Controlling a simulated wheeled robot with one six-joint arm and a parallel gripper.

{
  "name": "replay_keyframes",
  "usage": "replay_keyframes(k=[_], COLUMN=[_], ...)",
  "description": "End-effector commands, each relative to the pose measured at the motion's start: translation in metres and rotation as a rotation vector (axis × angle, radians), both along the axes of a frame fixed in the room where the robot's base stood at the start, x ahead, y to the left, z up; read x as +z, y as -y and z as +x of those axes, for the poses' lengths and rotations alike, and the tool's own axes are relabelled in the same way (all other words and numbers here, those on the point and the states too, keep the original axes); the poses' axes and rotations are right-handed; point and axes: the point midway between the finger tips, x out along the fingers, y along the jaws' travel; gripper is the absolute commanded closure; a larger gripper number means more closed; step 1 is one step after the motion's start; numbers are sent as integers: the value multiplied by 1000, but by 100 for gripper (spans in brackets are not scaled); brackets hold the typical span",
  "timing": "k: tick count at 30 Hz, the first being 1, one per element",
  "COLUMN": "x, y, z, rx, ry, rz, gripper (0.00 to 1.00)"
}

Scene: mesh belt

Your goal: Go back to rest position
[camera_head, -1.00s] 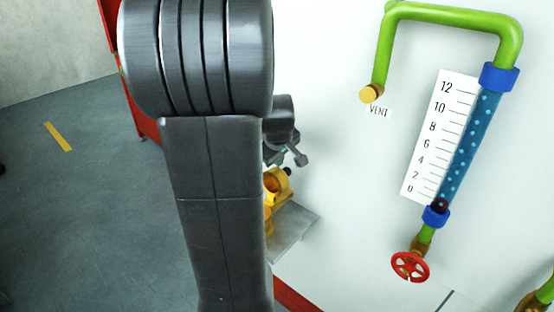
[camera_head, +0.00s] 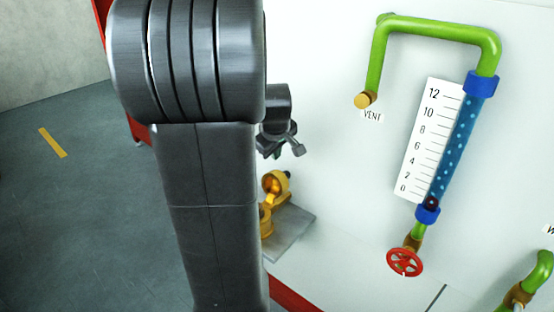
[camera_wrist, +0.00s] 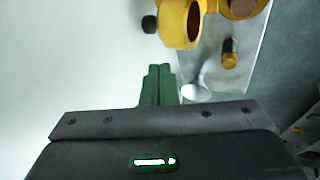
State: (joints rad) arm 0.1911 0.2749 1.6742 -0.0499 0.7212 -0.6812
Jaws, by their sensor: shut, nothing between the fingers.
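My gripper (camera_wrist: 158,84) shows in the wrist view, its two green fingers together with nothing between them.
A white panel carries a green pipe (camera_head: 440,25), a blue tube (camera_head: 458,140) with a scale (camera_head: 425,145), and a red handwheel (camera_head: 404,262). Open grey floor (camera_head: 70,220) with a yellow strip (camera_head: 53,143) lies at left.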

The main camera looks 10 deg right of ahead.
Motion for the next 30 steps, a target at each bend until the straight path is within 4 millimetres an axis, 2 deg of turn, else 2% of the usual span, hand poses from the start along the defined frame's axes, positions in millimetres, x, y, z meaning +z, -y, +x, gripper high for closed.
replay_keyframes(k=[1,6,12,25,30], x=[13,50,75,81,73], y=[3,8,11,11,10], z=[-2,-10,-16,-18,-16], rx=[-3,-1,0,1,2], ry=[10,9,9,7,7], rz=[0,-1,-1,0,0], gripper=[100,100,100,100,100])
